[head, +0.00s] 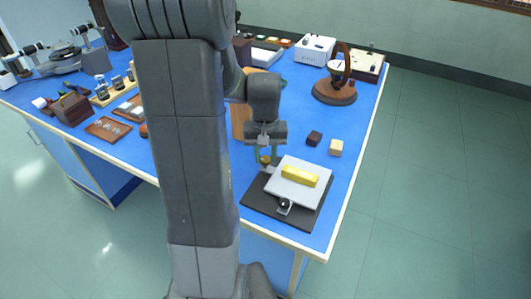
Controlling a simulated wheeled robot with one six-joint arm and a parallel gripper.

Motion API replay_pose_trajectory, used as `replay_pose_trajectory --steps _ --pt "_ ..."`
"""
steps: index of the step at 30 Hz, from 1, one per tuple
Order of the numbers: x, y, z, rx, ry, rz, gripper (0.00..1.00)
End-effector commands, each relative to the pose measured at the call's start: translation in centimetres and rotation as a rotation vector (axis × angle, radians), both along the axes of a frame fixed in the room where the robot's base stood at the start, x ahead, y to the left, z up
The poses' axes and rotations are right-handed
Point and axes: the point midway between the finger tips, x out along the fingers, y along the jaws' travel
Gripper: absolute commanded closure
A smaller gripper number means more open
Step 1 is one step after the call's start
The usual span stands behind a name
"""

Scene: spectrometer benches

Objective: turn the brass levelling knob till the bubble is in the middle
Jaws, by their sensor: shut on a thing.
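The levelling stand has a light grey plate (313,195) on a dark base (258,208) near the table's front right corner. A yellow bar (299,176), perhaps the level, lies on the plate; the bubble is too small to make out. The brass knob (265,160) shows at the plate's back left edge. My gripper (266,156) points down over it, its two fingers on either side of the knob and shut on it. A small dark round part (285,204) sits at the front of the stand.
A dark block (315,139) and a tan block (336,148) lie just behind the stand. A round wooden-based instrument (334,92) stands farther back. The blue tabletop (357,125) is clear along the right edge. My arm hides part of the table.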

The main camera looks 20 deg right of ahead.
Motion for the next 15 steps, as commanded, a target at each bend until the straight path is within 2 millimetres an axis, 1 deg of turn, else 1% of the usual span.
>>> replay_pose_trajectory --steps 15 --pt "0.03 -0.02 0.11 -0.001 -0.001 -0.486 0.94"
